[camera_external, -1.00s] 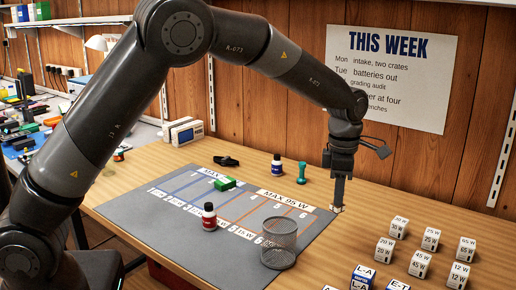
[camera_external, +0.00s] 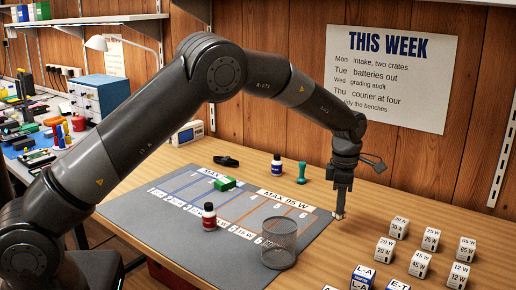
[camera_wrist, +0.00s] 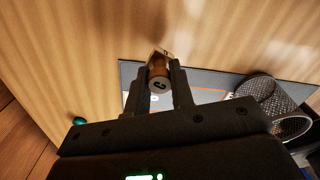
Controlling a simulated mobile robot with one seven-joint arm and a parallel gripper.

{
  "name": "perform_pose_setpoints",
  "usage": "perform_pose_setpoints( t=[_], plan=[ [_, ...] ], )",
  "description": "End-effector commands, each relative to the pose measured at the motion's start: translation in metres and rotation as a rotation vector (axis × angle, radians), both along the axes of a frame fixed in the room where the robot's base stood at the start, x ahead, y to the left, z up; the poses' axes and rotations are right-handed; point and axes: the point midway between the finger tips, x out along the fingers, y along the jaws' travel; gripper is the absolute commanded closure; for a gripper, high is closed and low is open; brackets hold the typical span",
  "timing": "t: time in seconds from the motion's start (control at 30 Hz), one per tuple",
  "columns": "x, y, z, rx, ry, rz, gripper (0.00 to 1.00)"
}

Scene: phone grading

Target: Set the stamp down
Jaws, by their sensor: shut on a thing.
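My gripper (camera_external: 341,205) points straight down over the bare wood just right of the grey mat's right corner. In the wrist view my gripper (camera_wrist: 162,78) is shut on the stamp (camera_wrist: 159,77), a small brown piece with a round, dark-marked top and a squarish foot. In the external view only a small pale bit of the stamp (camera_external: 339,216) shows below the fingers. It is at or very near the table top; I cannot tell whether it touches.
A teal-handled piece (camera_external: 302,171) and a blue-labelled bottle (camera_external: 277,164) stand behind. Several white labelled cubes (camera_external: 385,249) stand at right.

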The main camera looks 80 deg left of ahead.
Motion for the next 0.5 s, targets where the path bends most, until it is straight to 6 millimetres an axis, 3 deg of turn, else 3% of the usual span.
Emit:
perform_pose_setpoints(
  t=[0.23,0.5],
  plan=[
    [-0.001,-0.001,-0.034,-0.002,0.003,0.000,1.00],
    [0.000,-0.001,-0.036,-0.001,0.000,0.000,1.00]
  ],
)
